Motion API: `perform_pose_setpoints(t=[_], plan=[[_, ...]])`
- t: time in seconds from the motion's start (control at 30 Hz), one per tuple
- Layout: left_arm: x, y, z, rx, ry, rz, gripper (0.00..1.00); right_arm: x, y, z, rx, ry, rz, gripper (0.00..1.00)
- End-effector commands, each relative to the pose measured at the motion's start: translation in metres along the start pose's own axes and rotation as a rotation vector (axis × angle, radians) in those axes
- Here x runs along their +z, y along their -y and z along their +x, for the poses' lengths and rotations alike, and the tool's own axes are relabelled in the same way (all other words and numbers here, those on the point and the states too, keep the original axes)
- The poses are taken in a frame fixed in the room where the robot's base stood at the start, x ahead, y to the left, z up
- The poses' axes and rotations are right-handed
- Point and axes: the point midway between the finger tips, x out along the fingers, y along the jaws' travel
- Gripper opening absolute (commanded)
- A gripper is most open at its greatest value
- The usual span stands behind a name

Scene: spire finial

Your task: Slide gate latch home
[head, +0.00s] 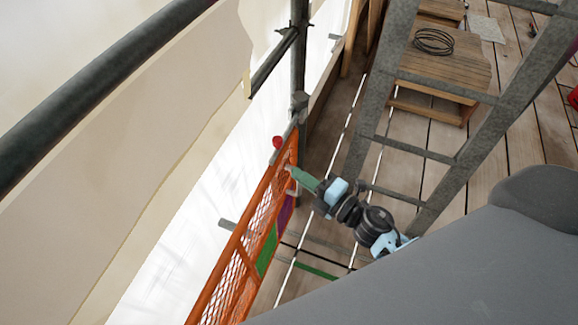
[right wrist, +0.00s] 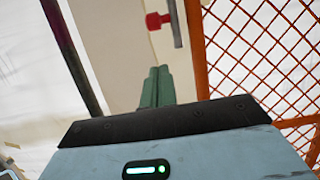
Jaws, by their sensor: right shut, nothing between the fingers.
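The orange mesh gate (head: 236,238) stands left of centre in the head view; its frame and mesh also fill the right of the right wrist view (right wrist: 260,60). The latch shows as a red knob (head: 277,142) with a short grey bar near the gate's far top corner. In the right wrist view the red knob (right wrist: 155,20) is ahead of the fingertips and slightly left of the orange upright. My right gripper (head: 291,170) has its green fingers shut and empty, pointing at the gate, below the knob and apart from it. My left gripper is not in view.
A dark scaffold upright (head: 298,60) stands beyond the gate. A grey metal ladder (head: 470,165) rises right of my right arm. A coil of dark cable (head: 433,41) lies on wooden boards at the back. White sheeting (head: 185,225) hangs left of the gate.

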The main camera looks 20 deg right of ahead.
Motion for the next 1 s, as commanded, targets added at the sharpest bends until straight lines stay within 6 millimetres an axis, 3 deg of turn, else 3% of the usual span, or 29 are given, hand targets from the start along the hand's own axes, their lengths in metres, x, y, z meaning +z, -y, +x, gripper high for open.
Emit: perform_pose_setpoints(t=[0.1, 0.33, 1.0], plan=[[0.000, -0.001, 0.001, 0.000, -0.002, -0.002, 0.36, 0.000, 0.001, -0.024, -0.003, 0.000, 0.000, 0.00], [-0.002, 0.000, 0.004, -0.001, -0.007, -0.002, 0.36, -0.001, 0.001, -0.051, -0.002, 0.000, 0.000, 0.00], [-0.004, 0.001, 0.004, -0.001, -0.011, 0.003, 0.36, -0.001, 0.000, -0.057, -0.001, -0.001, 0.000, 0.00]])
